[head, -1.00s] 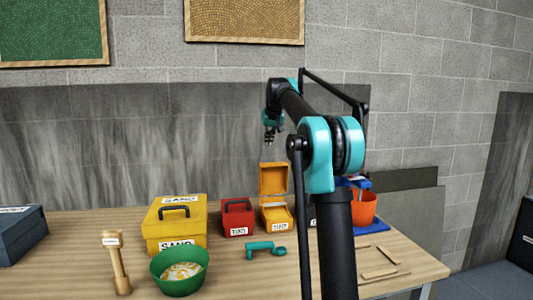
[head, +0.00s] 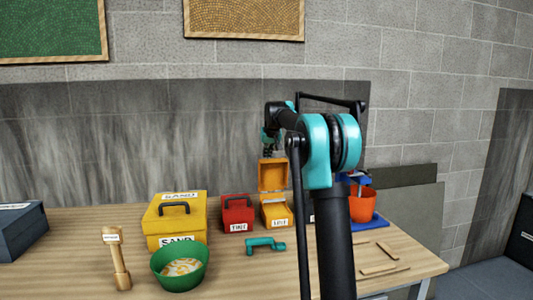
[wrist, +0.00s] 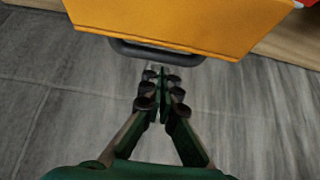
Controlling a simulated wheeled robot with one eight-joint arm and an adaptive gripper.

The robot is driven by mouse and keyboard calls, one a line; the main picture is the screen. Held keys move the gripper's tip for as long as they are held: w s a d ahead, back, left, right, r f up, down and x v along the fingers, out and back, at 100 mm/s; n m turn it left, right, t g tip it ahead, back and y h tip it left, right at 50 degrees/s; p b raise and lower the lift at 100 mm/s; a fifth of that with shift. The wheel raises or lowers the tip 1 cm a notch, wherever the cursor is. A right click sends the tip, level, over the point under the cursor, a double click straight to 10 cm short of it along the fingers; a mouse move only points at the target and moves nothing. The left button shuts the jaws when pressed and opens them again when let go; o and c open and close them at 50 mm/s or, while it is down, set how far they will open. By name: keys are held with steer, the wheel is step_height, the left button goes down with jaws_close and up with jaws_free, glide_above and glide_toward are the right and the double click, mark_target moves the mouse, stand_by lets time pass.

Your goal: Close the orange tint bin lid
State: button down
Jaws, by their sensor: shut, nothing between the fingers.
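The orange tint bin (head: 276,213) stands on the table, with its lid (head: 272,175) raised upright at the back. A label shows on its front. My gripper (head: 268,152) is just above the top edge of the raised lid in the head view. In the wrist view the orange lid (wrist: 185,22) fills the top, with a dark handle (wrist: 155,50) along its edge. My gripper (wrist: 162,75) is shut and empty, its fingertips close to that handle. I cannot tell whether they touch it.
A red tint bin (head: 237,214) and a yellow sand box (head: 174,219) stand to the left, both closed. A teal tool (head: 265,244) and a green bowl (head: 180,268) lie in front. An orange bucket (head: 362,206) is at right. The wall is close behind.

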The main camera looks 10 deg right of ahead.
steer(key=shift+s, duration=0.3)
steer(key=shift+s+t, duration=0.3)
steer(key=shift+s, duration=0.1)
